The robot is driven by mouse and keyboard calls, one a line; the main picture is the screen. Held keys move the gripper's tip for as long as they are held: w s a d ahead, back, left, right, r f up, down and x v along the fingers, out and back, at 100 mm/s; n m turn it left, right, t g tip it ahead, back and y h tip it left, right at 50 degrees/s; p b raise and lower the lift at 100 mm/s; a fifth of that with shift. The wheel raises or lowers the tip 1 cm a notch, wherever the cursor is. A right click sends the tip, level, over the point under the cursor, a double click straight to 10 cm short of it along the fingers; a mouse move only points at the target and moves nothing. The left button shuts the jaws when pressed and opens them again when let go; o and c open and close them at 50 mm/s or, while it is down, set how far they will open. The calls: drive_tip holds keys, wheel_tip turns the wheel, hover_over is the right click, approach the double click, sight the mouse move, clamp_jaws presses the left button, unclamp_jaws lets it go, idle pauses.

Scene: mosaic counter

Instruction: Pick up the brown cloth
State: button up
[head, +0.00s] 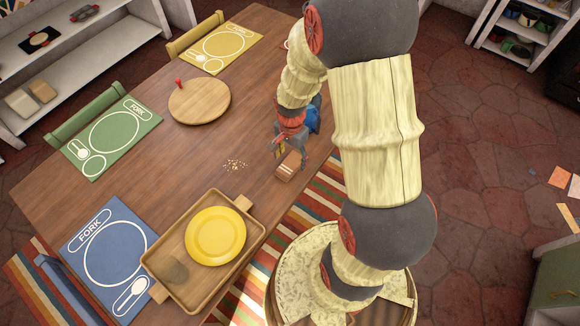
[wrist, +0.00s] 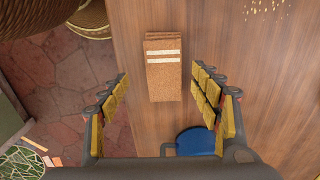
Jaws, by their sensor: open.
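The brown cloth (wrist: 163,72) is a folded rectangle with two white stripes. It lies flat on the wooden table close to the table's edge. In the head view the cloth (head: 289,166) is just below my gripper (head: 285,147). In the wrist view my gripper (wrist: 165,100) is open and empty. Its two yellow-padded fingers are on either side of the cloth's near end in the picture, with gaps on both sides.
Crumbs (head: 235,165) lie left of the cloth. A wooden tray (head: 203,289) holds a yellow plate (head: 216,236) and a greyish oval thing (head: 175,271). A round board (head: 199,101) and several placemats lie farther off.

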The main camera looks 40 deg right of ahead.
sight(290, 164)
drive_tip(key=f, duration=0.1)
drive_tip(key=f+b, duration=0.1)
drive_tip(key=f, duration=0.1)
drive_tip(key=f+b, duration=0.1)
drive_tip(key=shift+w+f, duration=0.35)
drive_tip(key=shift+r, duration=0.1)
drive_tip(key=shift+c, duration=0.6)
drive_tip(key=c, duration=1.1)
